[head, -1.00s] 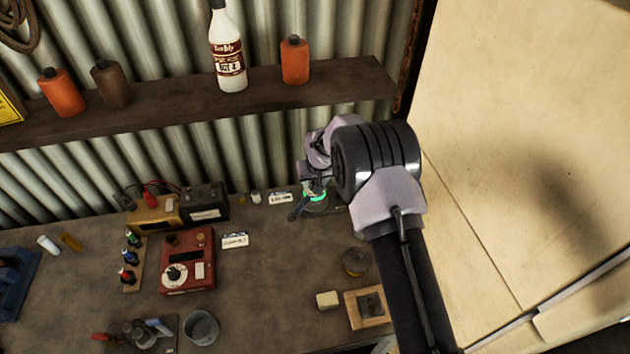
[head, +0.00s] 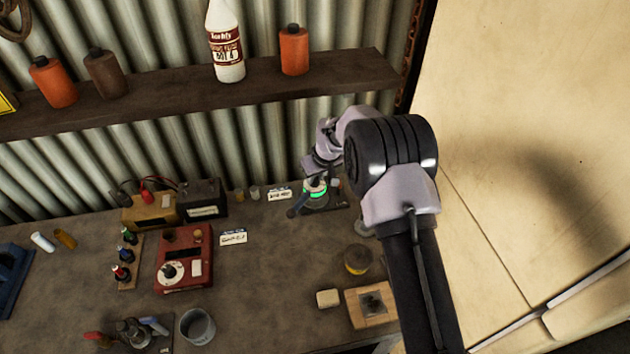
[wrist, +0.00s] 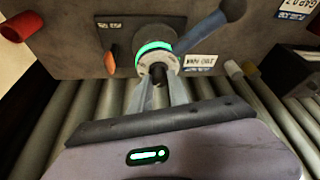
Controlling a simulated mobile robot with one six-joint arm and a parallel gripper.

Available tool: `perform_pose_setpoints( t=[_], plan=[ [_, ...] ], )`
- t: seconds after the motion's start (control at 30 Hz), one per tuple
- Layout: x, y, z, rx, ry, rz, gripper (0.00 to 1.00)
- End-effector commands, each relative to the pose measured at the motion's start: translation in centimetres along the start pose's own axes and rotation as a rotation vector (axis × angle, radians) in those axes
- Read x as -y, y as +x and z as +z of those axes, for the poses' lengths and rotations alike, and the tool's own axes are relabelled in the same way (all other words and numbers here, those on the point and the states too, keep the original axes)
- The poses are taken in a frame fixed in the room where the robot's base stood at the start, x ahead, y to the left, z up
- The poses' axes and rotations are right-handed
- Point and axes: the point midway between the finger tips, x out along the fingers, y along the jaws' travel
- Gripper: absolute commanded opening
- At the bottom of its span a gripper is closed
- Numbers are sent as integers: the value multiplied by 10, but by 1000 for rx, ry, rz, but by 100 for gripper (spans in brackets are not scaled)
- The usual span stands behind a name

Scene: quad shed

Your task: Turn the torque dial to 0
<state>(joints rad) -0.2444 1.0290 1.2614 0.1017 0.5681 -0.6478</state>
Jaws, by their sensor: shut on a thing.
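A round dial with a pale marked collar (wrist: 158,60) and a glowing green ring (wrist: 154,46) sits on a dark plate (wrist: 120,40) on the bench. The green ring also shows in the head view (head: 317,195). A dark knob stands at the dial's middle. My gripper (wrist: 159,84) is shut on this knob, with a finger on each side in the wrist view. In the head view my gripper (head: 317,181) is at the dial from above. A blue-grey lever (wrist: 208,32) extends beside the dial. The dial's marks are too small to read.
An orange part (wrist: 111,60) is beside the dial. A red box (head: 184,260) with its own white dial, a battery (head: 203,198), a grey cup (head: 197,326) and a wooden block (head: 369,304) stand on the bench. A bottle shelf (head: 200,96) is above.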

Motion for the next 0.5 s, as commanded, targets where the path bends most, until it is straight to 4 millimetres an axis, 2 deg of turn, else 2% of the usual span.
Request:
perform_pose_setpoints(
  t=[0.1, 0.5],
  plan=[
    [-2, 6, 2, -4, -95, -40, 0],
    [-4, 2, -1, -3, -449, -186, 0]
  ],
)
